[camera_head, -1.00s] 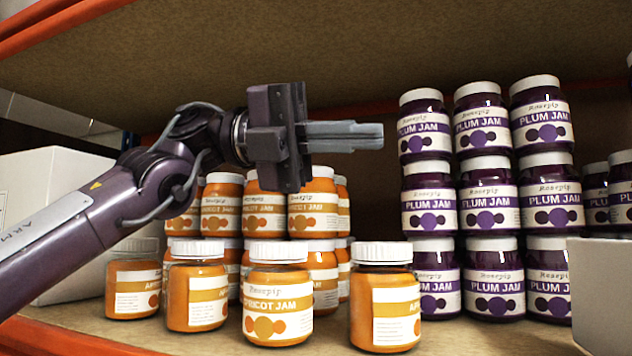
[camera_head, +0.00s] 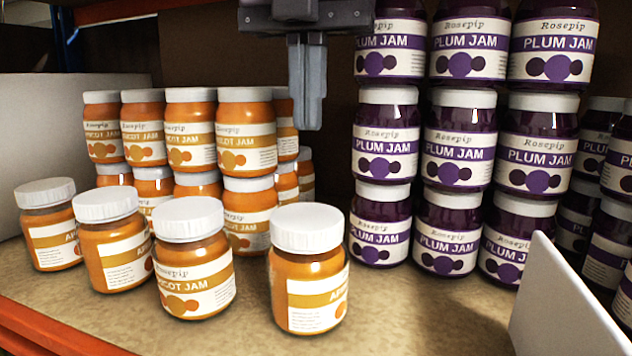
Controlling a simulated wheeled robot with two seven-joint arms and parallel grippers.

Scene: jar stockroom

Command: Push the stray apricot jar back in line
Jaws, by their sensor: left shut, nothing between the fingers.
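Several apricot jam jars with white lids and orange labels stand in a front row on the shelf. The rightmost apricot jar (camera_head: 308,272) stands apart from the others, its label turned to the right. To its left are an apricot jar with its label facing front (camera_head: 193,262), another apricot jar (camera_head: 113,245) and a far-left apricot jar (camera_head: 50,228). My left gripper (camera_head: 306,105) points down, fingers together and empty, above the rightmost jar in the picture and not touching it. My right gripper is not in view.
Stacked apricot jars (camera_head: 247,150) stand behind the front row. Tall stacks of plum jam jars (camera_head: 458,150) stand to the right. A white box (camera_head: 45,135) is at left and a pale panel (camera_head: 560,300) at lower right. The shelf (camera_head: 420,310) is bare before the plum jars.

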